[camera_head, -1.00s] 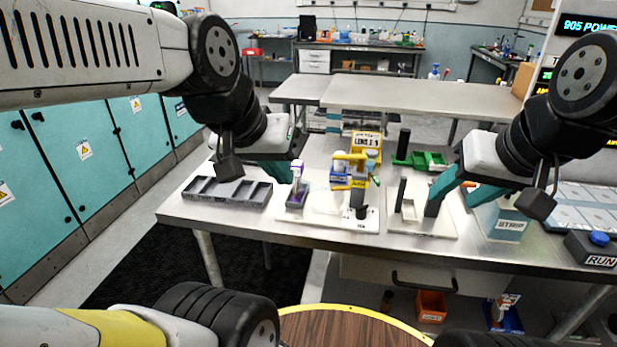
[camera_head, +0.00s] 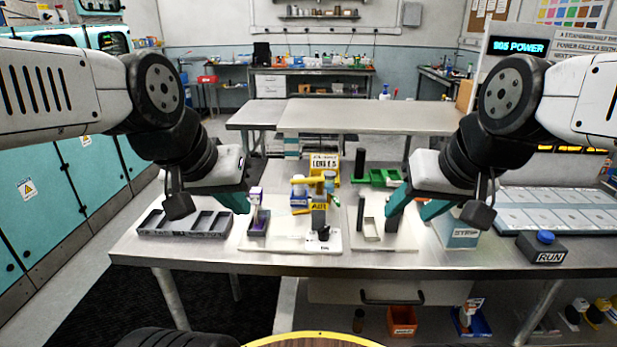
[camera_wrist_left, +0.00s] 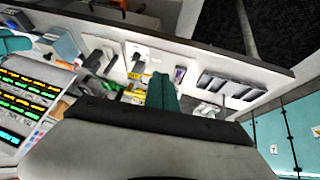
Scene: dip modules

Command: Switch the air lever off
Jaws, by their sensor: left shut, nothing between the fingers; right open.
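A small fixture with a yellow plate (camera_head: 319,208) that seems to read AIR stands on a white base (camera_head: 290,241) on the bench. A yellow bar (camera_head: 307,180) lies across its top and a dark knob-like part (camera_head: 323,233) is at its front. I cannot tell which part is the lever or its position. My left gripper (camera_head: 243,207) is shut and empty, left of the fixture, close to a purple and white module (camera_head: 255,199). One teal finger shape shows in the left wrist view (camera_wrist_left: 162,92). My right gripper (camera_head: 396,212) is open, right of the fixture, over another white base.
A grey compartment tray (camera_head: 185,224) is at the left of the bench. A STEP box (camera_head: 456,236), a RUN button box (camera_head: 541,247) and a pale panel (camera_head: 560,210) are at the right.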

